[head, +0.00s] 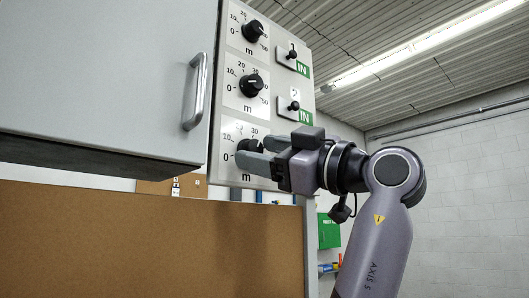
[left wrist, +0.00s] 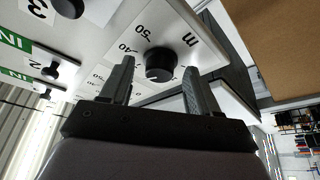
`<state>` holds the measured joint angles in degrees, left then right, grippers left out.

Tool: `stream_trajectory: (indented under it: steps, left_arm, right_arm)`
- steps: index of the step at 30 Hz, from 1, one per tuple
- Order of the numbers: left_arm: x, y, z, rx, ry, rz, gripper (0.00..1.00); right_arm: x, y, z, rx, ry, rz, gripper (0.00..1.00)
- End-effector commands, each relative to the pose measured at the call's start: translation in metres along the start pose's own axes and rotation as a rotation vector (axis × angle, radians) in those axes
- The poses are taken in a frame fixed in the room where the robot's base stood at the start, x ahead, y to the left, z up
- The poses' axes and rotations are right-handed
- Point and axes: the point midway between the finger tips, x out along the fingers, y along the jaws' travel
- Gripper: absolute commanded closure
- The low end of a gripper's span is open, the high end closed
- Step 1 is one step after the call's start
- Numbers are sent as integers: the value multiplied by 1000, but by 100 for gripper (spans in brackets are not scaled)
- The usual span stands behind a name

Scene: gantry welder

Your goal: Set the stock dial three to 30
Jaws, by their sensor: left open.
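The third stock dial (head: 246,146) is a black round knob, lowest of three on the grey panel. Numbers such as 10, 20 and 30 and an "m" show around it. My left gripper (head: 256,151) is at this dial with its fingers apart, partly covering the knob and its scale. In the left wrist view the knob (left wrist: 160,64) sits in the gap between the open fingertips (left wrist: 158,72), with space visible on both sides. Marks 40 and 50 are readable there. I cannot read where the knob points. My right gripper is not in view.
Two similar dials stand above, the middle (head: 251,85) and the top (head: 254,31). Toggle switches with green IN labels sit to their right, such as number 2 (head: 294,106). A grey cabinet door with a metal handle (head: 195,92) is on the left, above a brown board (head: 150,240).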

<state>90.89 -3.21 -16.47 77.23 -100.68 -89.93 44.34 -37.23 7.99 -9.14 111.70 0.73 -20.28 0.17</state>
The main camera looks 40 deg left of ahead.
Motion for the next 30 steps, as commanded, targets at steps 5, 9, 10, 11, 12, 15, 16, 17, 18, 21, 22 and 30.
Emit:
stream_trajectory:
  steps: [5,9,10,11,12,15,16,17,18,21,22,30]
  left_arm:
    - [-27,-1,1,0,0,4,39]
    - [-50,-1,1,-1,0,4,39]
    - [-54,0,1,0,0,4,39]
    - [-57,0,0,0,0,3,39]
    - [-61,0,0,0,-1,1,39]
    - [-68,0,0,0,0,2,39]
    - [-69,0,0,-1,0,2,39]
    - [-69,0,0,-1,0,1,39]
    - [-69,0,0,-1,0,1,39]
    - [-69,0,0,-1,0,1,39]
    - [-69,0,0,-1,0,1,39]
    - [-69,0,0,-1,0,1,39]
  right_arm:
    - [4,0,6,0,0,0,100]
    - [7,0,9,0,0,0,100]
    - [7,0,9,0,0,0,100]
    - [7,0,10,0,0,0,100]
    - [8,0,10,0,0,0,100]
    - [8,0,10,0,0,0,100]
    - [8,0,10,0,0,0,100]
    - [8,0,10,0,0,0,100]
    - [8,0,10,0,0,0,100]
    - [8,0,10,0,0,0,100]
    - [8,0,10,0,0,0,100]
    - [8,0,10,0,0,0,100]
